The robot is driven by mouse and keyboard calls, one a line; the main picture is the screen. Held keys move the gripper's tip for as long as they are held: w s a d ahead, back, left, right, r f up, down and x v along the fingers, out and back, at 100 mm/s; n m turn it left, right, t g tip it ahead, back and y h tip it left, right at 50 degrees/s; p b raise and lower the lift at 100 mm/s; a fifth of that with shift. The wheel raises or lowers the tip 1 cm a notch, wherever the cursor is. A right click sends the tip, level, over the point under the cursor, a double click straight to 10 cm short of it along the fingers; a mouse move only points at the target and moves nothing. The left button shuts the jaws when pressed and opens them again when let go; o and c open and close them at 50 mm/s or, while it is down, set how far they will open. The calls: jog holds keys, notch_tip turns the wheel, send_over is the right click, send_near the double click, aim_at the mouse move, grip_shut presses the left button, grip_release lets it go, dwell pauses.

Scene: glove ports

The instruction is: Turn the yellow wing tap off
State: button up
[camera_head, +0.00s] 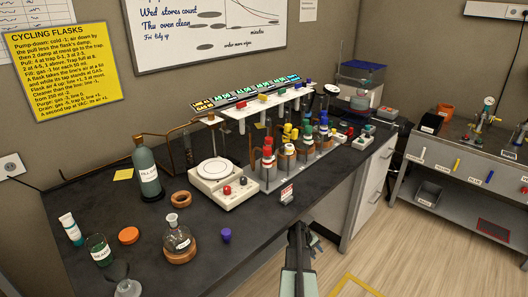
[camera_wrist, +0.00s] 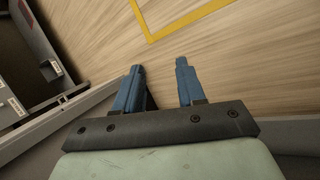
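Several yellow parts show in the head view, and I cannot tell which is the wing tap. A yellow handle (camera_head: 457,165) hangs on the front of the right bench. The setting of each is too small to read. My gripper (camera_head: 308,234) is beyond the dark bench's front edge, well away from all of them. In the wrist view its blue fingers (camera_wrist: 159,68) are apart with nothing between, over the wood floor.
The white rail (camera_head: 232,113) stands above bottles with red, yellow, green and blue tops. A white balance-like device (camera_head: 222,185), a tall bottle (camera_head: 146,168) and a stoppered flask (camera_head: 177,238) are on the dark bench. Open floor (camera_head: 420,240) lies between the benches.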

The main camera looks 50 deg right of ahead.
jog(key=s+d+r+m+y, duration=0.1)
jog(key=s+d+r+m, duration=0.2)
jog(key=s+d+r, duration=0.4)
jog(key=s+d+r+m+y, duration=0.1)
jog(key=s+d+r+m, duration=0.1)
jog(key=s+d+r, duration=0.5)
notch_tip(320, 180, up, 70)
jog(key=n+t+y, duration=0.3)
jog(key=n+t, duration=0.6)
send_over(263, 95)
jog(key=s, duration=0.5)
jog(key=x, duration=1.3)
jog(key=shift+s+d+f, duration=0.15)
jog(key=shift+s+d, duration=0.1)
jog(key=shift+d, duration=0.1)
